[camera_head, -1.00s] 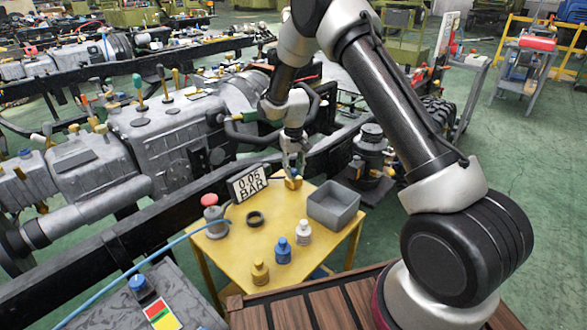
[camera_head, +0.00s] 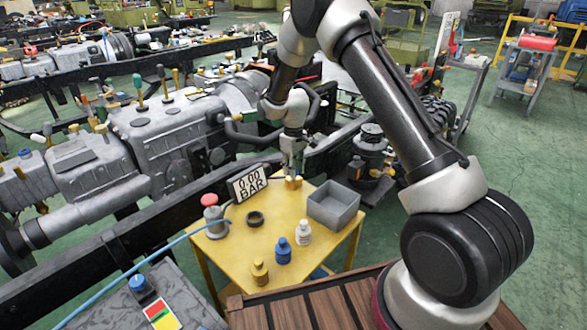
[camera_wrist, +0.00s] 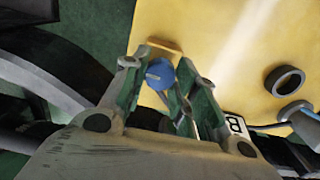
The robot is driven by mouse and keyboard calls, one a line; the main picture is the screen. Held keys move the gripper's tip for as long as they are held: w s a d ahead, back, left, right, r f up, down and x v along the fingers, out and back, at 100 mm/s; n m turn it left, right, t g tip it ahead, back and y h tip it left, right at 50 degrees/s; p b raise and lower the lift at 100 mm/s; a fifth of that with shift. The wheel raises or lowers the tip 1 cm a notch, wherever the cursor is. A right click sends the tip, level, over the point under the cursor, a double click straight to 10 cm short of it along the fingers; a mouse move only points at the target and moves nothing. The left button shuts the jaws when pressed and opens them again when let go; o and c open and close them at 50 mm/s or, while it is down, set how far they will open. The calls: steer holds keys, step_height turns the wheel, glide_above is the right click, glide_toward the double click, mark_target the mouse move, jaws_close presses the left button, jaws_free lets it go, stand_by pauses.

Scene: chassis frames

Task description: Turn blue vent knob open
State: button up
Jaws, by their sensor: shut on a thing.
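The blue vent knob (camera_wrist: 160,73) is round, with a pale slot mark on its top. It shows between the fingers of my gripper (camera_wrist: 163,80) in the wrist view. It sits on a brass-coloured block (camera_wrist: 165,45), which also shows at the back of the yellow table in the head view (camera_head: 293,184). My gripper (camera_head: 291,168) points down over this block and is shut on the knob. In the head view the fingers hide most of the knob. A display sign (camera_head: 249,183) beside it reads 0.00 BAR.
A grey open bin (camera_head: 334,206) stands right of the block on the yellow table (camera_head: 315,262). A blue hose (camera_head: 150,261) runs to the left.

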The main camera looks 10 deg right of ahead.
steer(key=shift+c, duration=0.2)
steer(key=o, duration=1.1)
steer(key=shift+c, duration=0.2)
step_height(320, 180, up, 12)
